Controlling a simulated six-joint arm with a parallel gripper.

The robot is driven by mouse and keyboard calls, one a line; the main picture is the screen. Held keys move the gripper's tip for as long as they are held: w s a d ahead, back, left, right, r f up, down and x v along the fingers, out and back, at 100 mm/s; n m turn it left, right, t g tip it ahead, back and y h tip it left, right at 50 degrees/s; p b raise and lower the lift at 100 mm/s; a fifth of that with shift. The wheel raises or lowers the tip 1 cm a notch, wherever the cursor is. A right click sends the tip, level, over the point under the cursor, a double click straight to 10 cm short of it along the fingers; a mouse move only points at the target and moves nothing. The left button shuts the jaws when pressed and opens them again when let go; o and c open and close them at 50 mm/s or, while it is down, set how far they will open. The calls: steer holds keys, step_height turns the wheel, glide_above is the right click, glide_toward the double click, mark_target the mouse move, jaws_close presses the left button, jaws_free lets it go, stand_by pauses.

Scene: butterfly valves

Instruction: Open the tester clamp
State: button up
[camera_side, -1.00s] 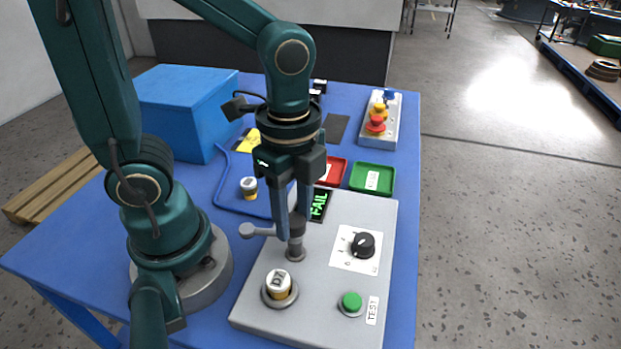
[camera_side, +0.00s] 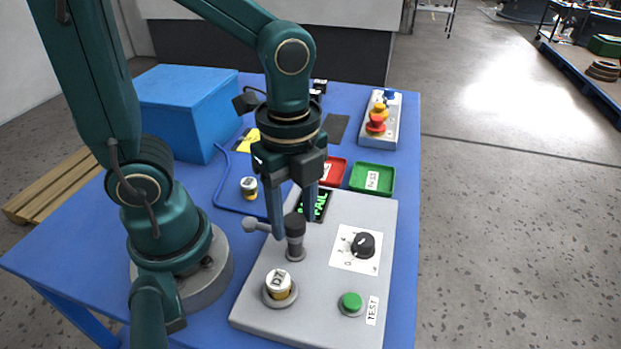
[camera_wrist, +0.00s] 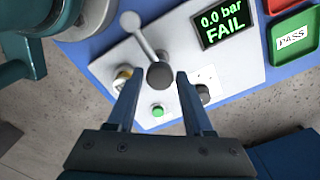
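The tester (camera_side: 330,290) is a light grey panel on the blue table. Its clamp (camera_side: 294,226) is a dark post with a grey lever ending in a ball (camera_side: 249,224), which points left in the side view. In the wrist view the clamp's dark top (camera_wrist: 160,75) lies between the fingers, and the lever (camera_wrist: 143,37) points away from me. A valve labelled D1 (camera_side: 278,283) sits in the round seat in front of the clamp. My gripper (camera_side: 294,226) is open around or just above the clamp top; it also shows in the wrist view (camera_wrist: 155,88). Contact cannot be told.
The display (camera_side: 314,206) reads 0.0 bar FAIL. A black knob (camera_side: 363,245) and green TEST button (camera_side: 350,302) are on the panel. Red (camera_side: 333,171) and green (camera_side: 372,179) trays stand behind it. Another valve (camera_side: 249,187) is near the blue-outlined area. A blue box (camera_side: 187,110) stands back left.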

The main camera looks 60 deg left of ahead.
mark_target(294, 219)
steer(key=shift+o, duration=0.7)
steer(key=shift+r, duration=2.6)
steer(key=shift+a+r+n+t, duration=0.3)
steer(key=shift+a+r+t, duration=0.05)
steer(key=shift+r+t, duration=0.2)
steer(key=shift+s+a+r+n+t, duration=0.25)
steer(key=shift+n+t, duration=0.2)
steer(key=shift+n, duration=0.45)
steer(key=n+t, duration=0.1)
steer(key=n, duration=0.3)
steer(key=a+n+t, duration=0.1)
steer(key=n, duration=0.4)
steer(key=n+t, duration=0.1)
steer(key=n, duration=0.3)
steer(key=shift+w+a+r+n+t, duration=0.1)
steer(key=shift+w+a+n+t, duration=0.1)
steer(key=shift+a+n+t, duration=0.1)
